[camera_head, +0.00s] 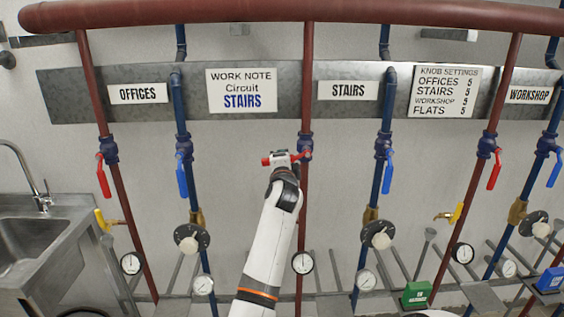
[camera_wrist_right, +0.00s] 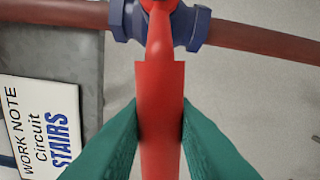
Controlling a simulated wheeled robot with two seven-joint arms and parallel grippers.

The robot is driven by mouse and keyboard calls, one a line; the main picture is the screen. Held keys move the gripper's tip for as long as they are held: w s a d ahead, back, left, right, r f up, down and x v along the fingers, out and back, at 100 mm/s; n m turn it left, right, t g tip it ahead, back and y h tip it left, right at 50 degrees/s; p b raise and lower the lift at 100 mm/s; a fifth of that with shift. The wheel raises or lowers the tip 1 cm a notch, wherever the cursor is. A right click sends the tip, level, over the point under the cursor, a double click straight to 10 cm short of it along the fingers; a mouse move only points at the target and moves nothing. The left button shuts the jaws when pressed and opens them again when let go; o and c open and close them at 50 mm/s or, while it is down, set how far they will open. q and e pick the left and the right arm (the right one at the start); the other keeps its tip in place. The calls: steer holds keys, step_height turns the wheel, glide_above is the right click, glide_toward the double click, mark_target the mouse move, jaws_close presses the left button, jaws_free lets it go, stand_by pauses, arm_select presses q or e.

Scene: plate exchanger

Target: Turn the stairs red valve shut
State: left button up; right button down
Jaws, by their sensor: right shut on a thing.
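The stairs red valve (camera_head: 306,146) has a dark blue body on the red pipe just left of the STAIRS label (camera_head: 348,90). Its red lever (camera_wrist_right: 159,110) lies across the pipe, pointing left in the head view. My right gripper (camera_head: 286,158) is at this lever, with its green fingers pressed on both sides of it in the right wrist view. The gripper and wrist hide part of the lever in the head view. My left gripper is not in view.
The offices red lever (camera_head: 103,176) and the workshop red lever (camera_head: 495,170) hang down along their pipes. Blue levers (camera_head: 181,175) (camera_head: 388,172) hang on the blue pipes. Gauges and yellow-handled taps sit lower down. A metal sink (camera_head: 30,240) stands at the left.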

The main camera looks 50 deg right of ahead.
steer(key=shift+r+m+p, duration=0.35)
steer(key=shift+r+m, duration=0.25)
steer(key=shift+r, duration=0.1)
steer(key=shift+r+m, duration=0.15)
steer(key=shift+m, duration=0.15)
steer(key=c, duration=1.2)
jaws_free()
steer(key=shift+w, duration=0.1)
steer(key=shift+c, duration=0.2)
steer(key=shift+o, duration=0.2)
steer(key=shift+f, duration=0.2)
steer(key=shift+s+a+f, duration=0.1)
steer(key=shift+s+a, duration=0.2)
steer(key=b+v, duration=0.2)
steer(key=v, duration=0.4)
steer(key=shift+s+a, duration=0.15)
steer(key=shift+a, duration=0.1)
